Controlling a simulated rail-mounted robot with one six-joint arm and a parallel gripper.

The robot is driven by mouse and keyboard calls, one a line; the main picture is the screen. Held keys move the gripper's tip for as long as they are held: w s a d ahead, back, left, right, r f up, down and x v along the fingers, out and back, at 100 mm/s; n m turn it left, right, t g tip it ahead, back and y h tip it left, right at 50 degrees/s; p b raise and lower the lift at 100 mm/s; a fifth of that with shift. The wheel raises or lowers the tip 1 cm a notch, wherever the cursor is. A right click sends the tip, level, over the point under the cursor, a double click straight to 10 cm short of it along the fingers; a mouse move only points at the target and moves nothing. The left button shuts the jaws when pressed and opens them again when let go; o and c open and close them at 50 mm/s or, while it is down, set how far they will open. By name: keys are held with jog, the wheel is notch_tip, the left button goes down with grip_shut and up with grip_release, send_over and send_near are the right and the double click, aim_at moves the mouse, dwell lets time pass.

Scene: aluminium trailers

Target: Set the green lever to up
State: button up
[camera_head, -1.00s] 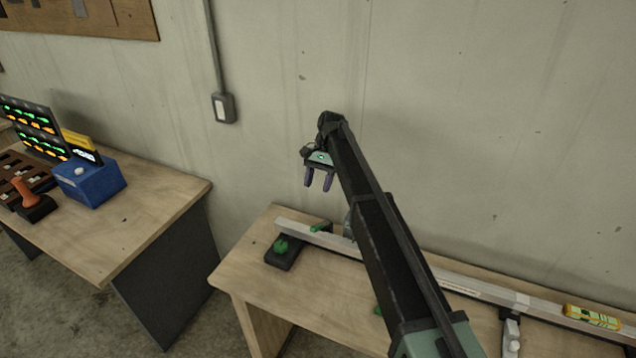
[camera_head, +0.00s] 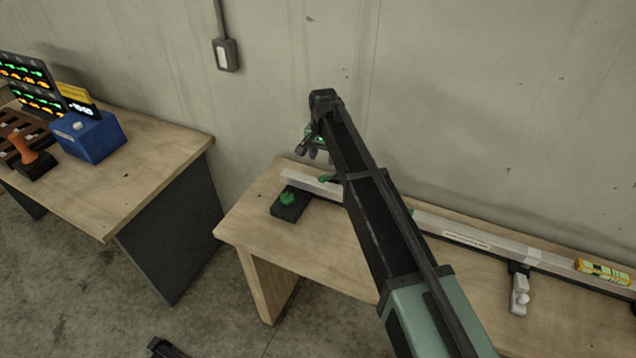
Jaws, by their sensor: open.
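The green lever (camera_head: 287,199) shows as a small green knob on a black base (camera_head: 292,207), at the left end of the right table. From this angle I cannot tell whether it is up or down. My gripper (camera_head: 318,155) is open and empty. In the picture it is above and to the right of the lever, close to the far end of a long metal bar. It does not touch the lever. My arm covers part of the bar and the table.
The metal bar (camera_head: 465,238) runs along the right table (camera_head: 255,222), with a yellow-green spirit level (camera_head: 603,271) and a grey clamp (camera_head: 520,293) at right. The left table (camera_head: 110,205) holds an orange-handled lever (camera_head: 23,150) and a blue box (camera_head: 93,138). A gap separates the tables.

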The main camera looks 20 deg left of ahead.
aim_at(323, 176)
jog(key=shift+d+f+b, duration=0.15)
jog(key=shift+f+b, duration=0.1)
jog(key=shift+b, duration=0.05)
notch_tip(323, 176, down, 10)
jog(key=b, duration=1)
jog(key=shift+f, duration=0.25)
jog(key=shift+r, duration=0.15)
grip_shut()
